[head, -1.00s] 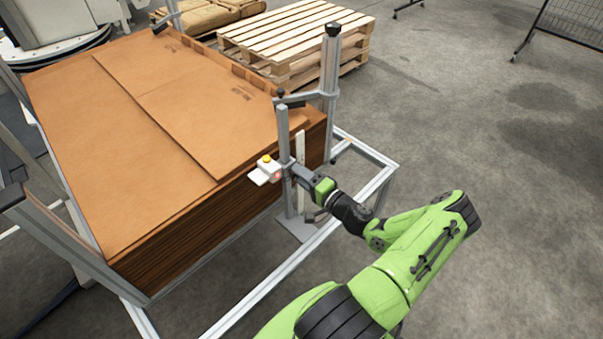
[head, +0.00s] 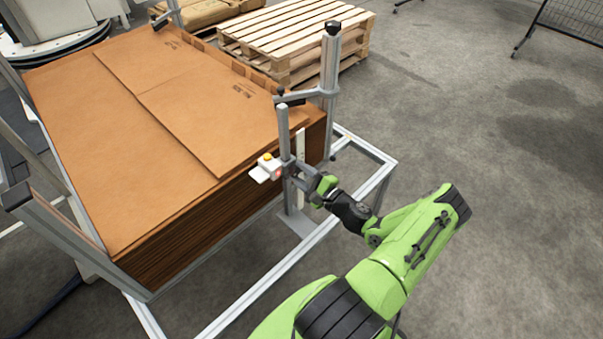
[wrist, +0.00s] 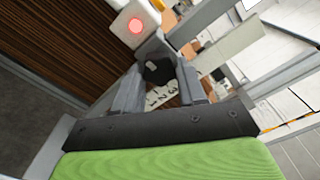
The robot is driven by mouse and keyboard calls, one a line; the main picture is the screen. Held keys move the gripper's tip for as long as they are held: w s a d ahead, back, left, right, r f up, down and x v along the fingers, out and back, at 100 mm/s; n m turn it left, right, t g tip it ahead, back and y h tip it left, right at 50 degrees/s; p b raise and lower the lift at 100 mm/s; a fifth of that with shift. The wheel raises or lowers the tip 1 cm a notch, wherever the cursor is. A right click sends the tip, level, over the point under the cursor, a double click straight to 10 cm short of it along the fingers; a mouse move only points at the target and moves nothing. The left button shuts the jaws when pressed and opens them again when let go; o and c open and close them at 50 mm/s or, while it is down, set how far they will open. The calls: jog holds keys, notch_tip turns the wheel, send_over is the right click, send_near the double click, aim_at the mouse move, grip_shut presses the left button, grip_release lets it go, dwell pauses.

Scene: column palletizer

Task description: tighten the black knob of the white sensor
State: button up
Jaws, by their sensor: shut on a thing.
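The white sensor (head: 267,168) is on the grey upright post (head: 284,130) at the near corner of the cardboard stack. It has a yellow top and a red light on its side. In the wrist view the sensor (wrist: 136,24) is at the top, its red light glowing. The black knob (wrist: 158,70) sits just below it between my two fingers. My gripper (wrist: 158,76) is shut on the knob. In the head view my gripper (head: 293,170) reaches the post from the right, and the knob is hidden by it.
A stack of brown cardboard (head: 130,130) fills the metal frame (head: 352,210) at left. A taller post (head: 330,75) with a cross arm stands behind my gripper. Wooden pallets (head: 295,38) lie at the back.

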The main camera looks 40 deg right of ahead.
dwell(0.3)
jog(key=o, duration=1.1)
jog(key=shift+c, duration=0.2)
jog(key=s+p, duration=0.1)
jog(key=s, duration=1.4)
jog(key=shift+s+d, duration=0.25)
jog(key=shift+s, duration=0.15)
